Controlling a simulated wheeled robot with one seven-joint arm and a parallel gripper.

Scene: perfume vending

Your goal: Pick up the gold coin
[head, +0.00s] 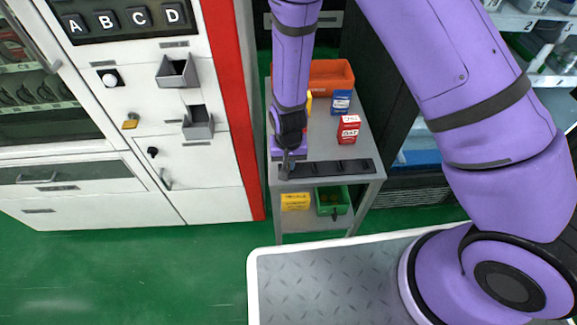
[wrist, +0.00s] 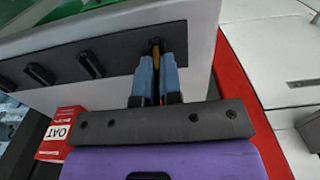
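The gold coin (wrist: 156,62) shows as a thin, partly hidden yellow edge between the fingers in the wrist view. It is at the end slot of a black strip (wrist: 105,62) on the table. My gripper (wrist: 157,72) has its two blue-grey fingers close together, one on each side of the coin, with almost no gap beside it. In the head view my gripper (head: 287,172) points down at the left end of the strip (head: 335,168), and the coin cannot be made out there. I cannot tell whether the coin is clear of its slot.
A red box (head: 348,129), a blue box (head: 341,102) and an orange bin (head: 331,75) stand on the grey table. A yellow box (head: 295,201) and a green bin (head: 332,200) are on the shelf below. A white vending machine (head: 120,120) with a red side stands at the left.

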